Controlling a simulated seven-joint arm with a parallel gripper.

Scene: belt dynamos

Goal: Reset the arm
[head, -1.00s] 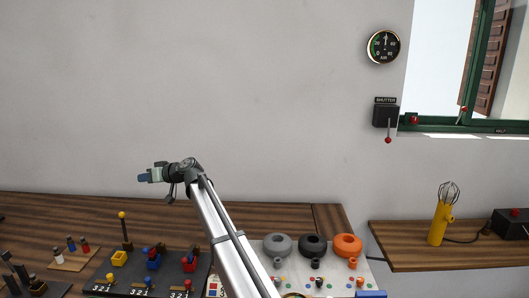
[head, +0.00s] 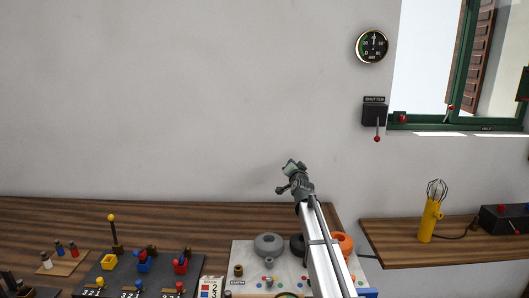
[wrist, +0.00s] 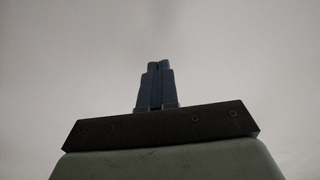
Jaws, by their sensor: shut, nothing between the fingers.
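My gripper (wrist: 159,66) shows in the wrist view with its two dark blue fingers side by side, shut and empty, against a plain pale wall. In the head view my arm reaches up from the bottom right of centre. Its end (head: 291,165) stands above the back edge of the wooden bench, in front of the wall. The gripper fingers are hard to make out there, as the wrist is foreshortened. It touches nothing that I can see.
A board with a grey ring (head: 268,245) and an orange ring (head: 342,243) lies behind my arm, which partly hides it. A lever panel (head: 100,283) stands at left. A yellow caged lamp (head: 430,219) stands on the right shelf. A shutter switch (head: 375,115) is on the wall.

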